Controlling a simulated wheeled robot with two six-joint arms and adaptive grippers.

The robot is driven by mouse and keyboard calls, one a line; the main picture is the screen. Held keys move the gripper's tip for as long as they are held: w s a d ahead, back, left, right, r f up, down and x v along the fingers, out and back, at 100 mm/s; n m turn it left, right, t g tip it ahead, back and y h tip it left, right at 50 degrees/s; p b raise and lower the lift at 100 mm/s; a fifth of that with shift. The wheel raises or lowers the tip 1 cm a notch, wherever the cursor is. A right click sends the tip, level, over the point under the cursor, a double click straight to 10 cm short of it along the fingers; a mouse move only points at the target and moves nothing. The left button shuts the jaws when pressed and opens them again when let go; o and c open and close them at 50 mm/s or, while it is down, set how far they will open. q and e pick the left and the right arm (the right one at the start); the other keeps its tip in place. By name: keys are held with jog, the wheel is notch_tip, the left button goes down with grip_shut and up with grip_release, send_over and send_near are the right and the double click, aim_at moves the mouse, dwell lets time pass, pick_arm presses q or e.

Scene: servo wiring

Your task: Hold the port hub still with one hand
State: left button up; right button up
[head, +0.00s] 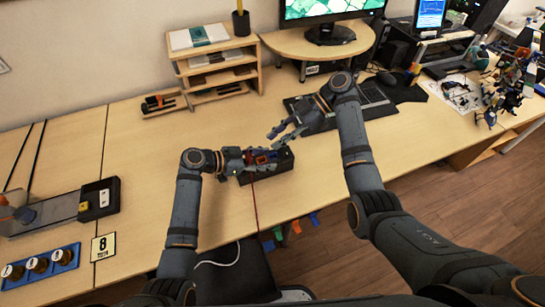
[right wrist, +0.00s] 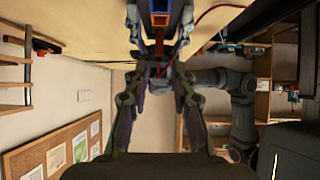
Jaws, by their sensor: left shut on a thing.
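The port hub (head: 272,173) is a dark box on the desk in the middle of the head view, with red and blue parts on top. My left gripper (head: 247,160) is at its left end, shut on it. The contact itself is partly hidden. My right gripper (head: 277,131) is above and behind the hub, open and empty, apart from it. In the right wrist view the right gripper's fingers (right wrist: 157,100) are spread apart. A part with blue and orange colour (right wrist: 160,12), seemingly on the hub, shows at the top edge.
A keyboard (head: 372,101) lies behind my right arm. A wooden shelf (head: 215,68) stands at the back. A blue holder (head: 66,256) with round items and a card marked 8 (head: 103,246) lie at the left. A thin red cable (head: 255,205) runs toward the desk's front edge.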

aim_at(249, 161)
jog(key=s+f+y, duration=0.1)
jog(key=s+d+f+m+y, duration=0.1)
jog(key=f+y, duration=0.1)
jog(key=shift+d+f+t, duration=0.1)
jog(key=shift+t, duration=0.3)
jog(key=s+d+f+m+t+y, duration=0.2)
jog(key=d+m+t+y, duration=0.1)
jog(key=d+t+y, duration=0.15)
jog(key=shift+g, duration=0.45)
jog(key=a, duration=0.8)
jog(key=w+a, duration=0.1)
jog(key=a, duration=0.3)
jog(key=shift+w+a+r, duration=0.1)
jog(key=shift+a+r, duration=0.05)
jog(key=shift+r, duration=0.1)
jog(key=shift+c, duration=0.4)
grip_shut()
